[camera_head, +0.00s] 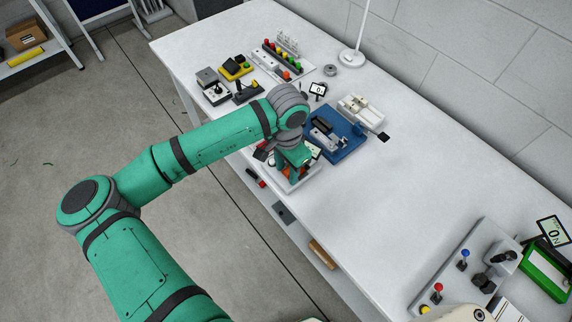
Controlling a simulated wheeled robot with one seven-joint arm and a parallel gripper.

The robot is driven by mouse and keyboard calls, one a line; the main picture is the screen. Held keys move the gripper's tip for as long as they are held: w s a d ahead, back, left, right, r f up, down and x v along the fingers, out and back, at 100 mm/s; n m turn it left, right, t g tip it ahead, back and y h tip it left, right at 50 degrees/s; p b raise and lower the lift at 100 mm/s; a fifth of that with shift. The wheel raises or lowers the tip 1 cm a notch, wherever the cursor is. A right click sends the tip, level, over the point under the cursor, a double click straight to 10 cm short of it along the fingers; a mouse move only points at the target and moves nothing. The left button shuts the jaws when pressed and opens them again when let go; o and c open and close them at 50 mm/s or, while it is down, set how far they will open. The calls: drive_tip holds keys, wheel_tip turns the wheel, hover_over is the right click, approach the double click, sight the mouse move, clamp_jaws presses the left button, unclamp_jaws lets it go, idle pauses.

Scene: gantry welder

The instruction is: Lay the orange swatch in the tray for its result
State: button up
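My gripper (288,168) points down over the near edge of the white table, at the middle of the picture. The wrist hides much of it, and I cannot tell whether its fingers are open or shut. A small orange-red patch (291,171) shows right at the fingers, above a pale holder or plate; it may be the orange swatch, but it is too small and covered to be sure, or to tell whether it is held. A green-rimmed tray (552,285) with a white inside stands at the right end of the table, beside a sign (553,232) with dark lettering.
A blue fixture (352,146) stands just right of my gripper, with a white block unit (361,109) behind it. Joysticks and a strip with coloured buttons (283,62) fill the far end. A grey control panel (463,262) stands left of the green tray. The table between is clear.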

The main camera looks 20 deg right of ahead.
drive_tip(key=shift+c, duration=0.7)
clamp_jaws()
drive_tip(key=shift+a, duration=0.15)
drive_tip(key=s+a, duration=0.2)
drive_tip(key=a, duration=0.4)
drive_tip(key=shift+s+r, duration=0.15)
drive_tip(key=shift+s, duration=0.05)
drive_tip(key=shift+a, duration=0.3)
idle(0.3)
